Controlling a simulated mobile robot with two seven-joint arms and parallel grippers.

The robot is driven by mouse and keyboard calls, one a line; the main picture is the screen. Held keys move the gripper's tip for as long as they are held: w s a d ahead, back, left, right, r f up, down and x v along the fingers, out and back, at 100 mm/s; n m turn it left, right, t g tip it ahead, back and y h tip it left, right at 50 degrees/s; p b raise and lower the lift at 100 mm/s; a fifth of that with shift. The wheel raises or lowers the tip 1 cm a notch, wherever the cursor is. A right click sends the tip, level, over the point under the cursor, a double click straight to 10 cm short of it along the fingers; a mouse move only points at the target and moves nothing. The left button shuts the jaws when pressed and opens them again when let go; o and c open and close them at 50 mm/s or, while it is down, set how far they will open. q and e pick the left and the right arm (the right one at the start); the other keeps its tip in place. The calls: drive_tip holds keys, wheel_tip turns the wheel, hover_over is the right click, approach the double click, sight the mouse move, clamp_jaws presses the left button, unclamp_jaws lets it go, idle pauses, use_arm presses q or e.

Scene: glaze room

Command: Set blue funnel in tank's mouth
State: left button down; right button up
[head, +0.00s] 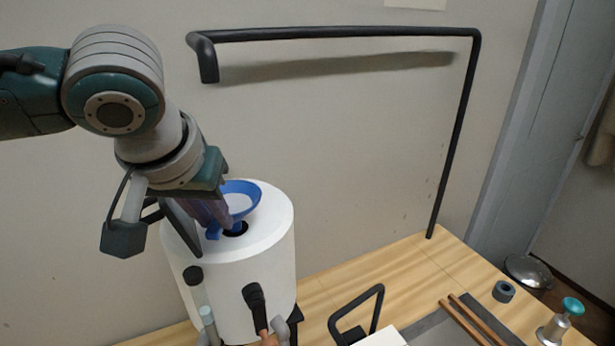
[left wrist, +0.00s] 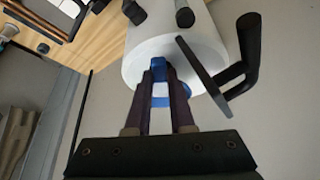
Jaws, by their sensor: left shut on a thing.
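The white tank (head: 270,270) is an upright cylinder on the wooden table, with a dark round mouth (head: 236,230) in its top. The blue funnel (head: 241,194) is a wide bowl just above that mouth; part of the dark opening shows below it, and I cannot tell whether its spout enters. My left gripper (head: 213,222) is shut on the funnel at its left side. In the left wrist view the blue funnel (left wrist: 161,88) shows between the fingers (left wrist: 166,80), in front of the white tank (left wrist: 150,45). The right gripper is not in view.
A black pipe frame (head: 350,34) rises behind and right of the tank. Taps with black handles (head: 254,298) stick out of the tank's front. At the right are a grey tray (head: 432,330) with two wooden sticks (head: 470,322), a dark ring (head: 504,291) and a teal-knobbed tool (head: 571,307).

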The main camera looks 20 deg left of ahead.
use_arm(q)
drive_tip(key=shift+f, duration=0.15)
drive_tip(key=shift+f, duration=0.35)
drive_tip(key=shift+f+b, duration=0.4)
drive_tip(key=shift+b, duration=0.05)
drive_tip(key=shift+f, duration=0.35)
idle(0.6)
drive_tip(key=c, duration=0.7)
unclamp_jaws()
